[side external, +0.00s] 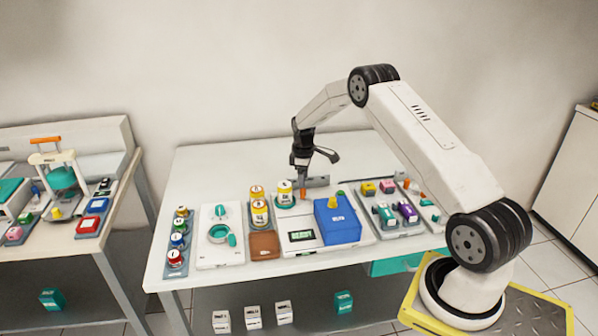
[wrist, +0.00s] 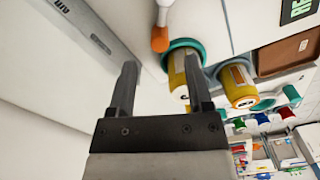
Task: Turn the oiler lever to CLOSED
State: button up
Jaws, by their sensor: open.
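A lever with a pale shaft and an orange tip (wrist: 160,40) shows at the top of the wrist view, beyond my fingertips; its orange end also shows in the side view (side external: 303,193), just below my gripper. It may be the oiler lever, but I can read no OPEN or CLOSED mark. My gripper (wrist: 160,66) is open and empty, with the fingers apart and the orange tip roughly in line with the gap between them. In the side view my gripper (side external: 301,173) hangs over the back middle of the table. I cannot tell whether it touches anything.
A yellow jar (side external: 285,191) on a teal ring stands close beside my gripper, partly behind the right finger in the wrist view. More yellow jars, a blue box (side external: 337,220) and a scale (side external: 301,236) stand nearer. The back left of the table (side external: 215,165) is clear.

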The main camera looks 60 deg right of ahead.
aim_at(303, 190)
jog(key=shift+f, duration=2.75)
grip_shut()
